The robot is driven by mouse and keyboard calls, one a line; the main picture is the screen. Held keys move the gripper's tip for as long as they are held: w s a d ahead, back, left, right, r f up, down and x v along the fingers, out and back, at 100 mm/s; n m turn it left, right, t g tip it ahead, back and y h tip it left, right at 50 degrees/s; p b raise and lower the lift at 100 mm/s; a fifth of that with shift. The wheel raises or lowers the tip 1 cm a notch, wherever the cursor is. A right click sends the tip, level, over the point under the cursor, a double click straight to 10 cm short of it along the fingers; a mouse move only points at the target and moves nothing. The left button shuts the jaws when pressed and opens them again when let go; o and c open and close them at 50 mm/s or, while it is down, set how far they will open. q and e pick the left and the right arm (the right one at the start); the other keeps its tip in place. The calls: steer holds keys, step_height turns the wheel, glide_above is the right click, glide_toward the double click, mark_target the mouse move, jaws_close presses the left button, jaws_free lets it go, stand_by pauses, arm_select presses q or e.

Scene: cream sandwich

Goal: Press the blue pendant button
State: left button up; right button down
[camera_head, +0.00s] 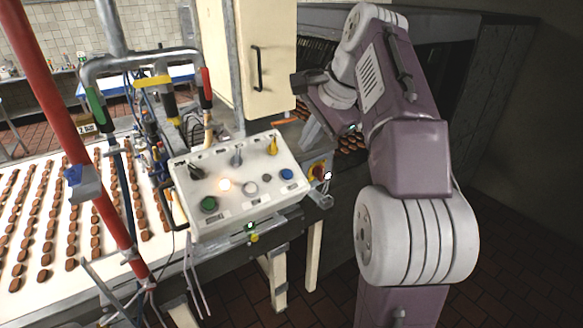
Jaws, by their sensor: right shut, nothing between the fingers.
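The blue button (287,174) is a round cap near the right edge of the white control panel (222,212). It is uncovered, and nothing touches it. My right gripper (309,131) is shut and empty, pointing down just beyond the panel's right side, above and to the right of the blue button in the picture. Its fingertips are small and partly lost against the wrist and background. My left gripper is not in view.
Pipes and a conveyor (117,262) are left.

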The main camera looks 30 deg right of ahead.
glide_toward(288, 174)
steer(key=x, duration=0.7)
steer(key=shift+w+d+r, duration=0.1)
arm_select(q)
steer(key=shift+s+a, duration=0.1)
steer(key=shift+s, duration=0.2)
arm_select(e)
steer(key=shift+s, duration=0.2)
